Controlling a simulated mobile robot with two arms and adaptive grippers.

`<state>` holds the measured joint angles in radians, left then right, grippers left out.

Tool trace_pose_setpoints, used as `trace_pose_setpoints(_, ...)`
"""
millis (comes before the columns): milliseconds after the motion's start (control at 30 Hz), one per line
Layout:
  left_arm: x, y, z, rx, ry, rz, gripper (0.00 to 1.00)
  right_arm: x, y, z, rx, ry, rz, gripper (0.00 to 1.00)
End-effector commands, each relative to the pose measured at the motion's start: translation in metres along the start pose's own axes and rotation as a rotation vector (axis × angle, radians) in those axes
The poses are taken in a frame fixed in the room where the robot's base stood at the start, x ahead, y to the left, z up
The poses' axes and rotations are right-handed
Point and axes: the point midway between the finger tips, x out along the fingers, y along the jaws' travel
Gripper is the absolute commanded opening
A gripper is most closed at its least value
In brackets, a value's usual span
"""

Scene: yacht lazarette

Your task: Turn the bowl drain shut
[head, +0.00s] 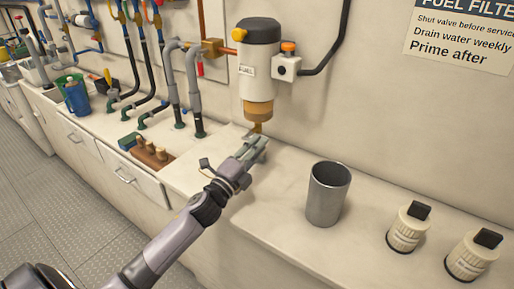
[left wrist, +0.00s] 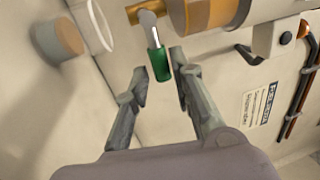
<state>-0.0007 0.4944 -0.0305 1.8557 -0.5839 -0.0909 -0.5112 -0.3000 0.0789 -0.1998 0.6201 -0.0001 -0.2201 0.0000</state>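The fuel filter (head: 258,62), with a dark cap and white body, hangs on the wall; its amber bowl (head: 258,109) is at the bottom. The brass drain (head: 257,128) is under the bowl, partly hidden by my gripper in the head view. In the left wrist view the drain's lever has a green grip (left wrist: 159,65) and hangs beside the bowl (left wrist: 208,13). My left gripper (head: 259,141) is below the drain. In the left wrist view its fingers (left wrist: 160,78) are open, with the grip's end at the gap between the tips. My right gripper is not in view.
A metal cup (head: 327,194) and two cream canisters (head: 408,228) (head: 472,255) stand on the counter at right. Hoses (head: 193,90) rise at left, near a wooden block with pegs (head: 147,155). The counter between gripper and cup is clear.

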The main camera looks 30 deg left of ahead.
Motion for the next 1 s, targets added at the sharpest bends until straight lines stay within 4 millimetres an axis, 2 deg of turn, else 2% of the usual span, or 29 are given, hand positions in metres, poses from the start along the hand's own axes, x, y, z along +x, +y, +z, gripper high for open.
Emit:
trace_pose_setpoints(133,0.0,-0.001,0.0,-0.001,-0.001,-0.002,0.34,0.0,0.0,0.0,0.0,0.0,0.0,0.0)
trace_pose_setpoints(400,0.0,-0.002,0.0,-0.001,-0.001,-0.003,0.34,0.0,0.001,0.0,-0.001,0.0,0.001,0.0)
trace_pose_setpoints(533,-0.008,-0.001,0.0,-0.002,0.0,-0.002,0.34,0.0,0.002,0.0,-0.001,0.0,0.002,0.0)
trace_pose_setpoints(667,-0.028,-0.001,0.0,-0.002,0.0,0.0,0.34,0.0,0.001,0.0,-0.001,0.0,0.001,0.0)
trace_pose_setpoints(1000,-0.094,0.0,0.0,-0.003,-0.002,0.0,0.34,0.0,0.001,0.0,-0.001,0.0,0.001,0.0)
